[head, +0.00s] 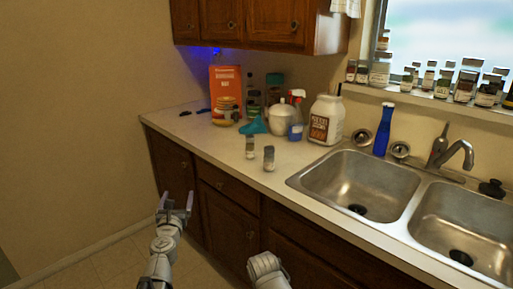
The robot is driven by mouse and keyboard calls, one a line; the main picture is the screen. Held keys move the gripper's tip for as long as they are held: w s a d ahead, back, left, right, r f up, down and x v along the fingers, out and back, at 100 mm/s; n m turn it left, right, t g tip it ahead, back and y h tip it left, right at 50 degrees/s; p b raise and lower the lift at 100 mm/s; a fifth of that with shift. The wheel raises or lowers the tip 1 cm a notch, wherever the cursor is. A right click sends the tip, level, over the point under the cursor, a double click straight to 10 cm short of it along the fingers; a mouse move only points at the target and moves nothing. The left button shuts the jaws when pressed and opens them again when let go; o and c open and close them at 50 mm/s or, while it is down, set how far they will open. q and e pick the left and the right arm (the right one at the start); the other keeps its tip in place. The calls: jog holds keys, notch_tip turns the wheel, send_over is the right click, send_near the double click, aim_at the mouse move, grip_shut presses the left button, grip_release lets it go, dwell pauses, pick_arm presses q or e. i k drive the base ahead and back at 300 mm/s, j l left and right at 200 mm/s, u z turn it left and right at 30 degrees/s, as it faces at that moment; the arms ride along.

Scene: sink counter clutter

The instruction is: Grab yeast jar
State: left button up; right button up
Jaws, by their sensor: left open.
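Two small jars with grey lids stand near the front edge of the counter, one at the left (250,147) and one closer to the edge (269,158). Their labels are too small to read, so I cannot tell which jar holds yeast. My left gripper (176,201) is open and empty. It is in front of the lower cabinets, below the counter top and left of both small jars in the head view. Part of my right arm shows at the bottom, but its gripper fingers are not visible.
Behind the jars stand an orange box (226,86), a teal cloth-like item (254,126), a white pot (282,121), a spray bottle (296,115) and a large white jug (325,121). A double sink (413,205) lies right. Several jars line the windowsill (437,101).

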aim_at(250, 147)
jog(key=i+j+z, duration=0.7)
jog(key=j+z, duration=0.2)
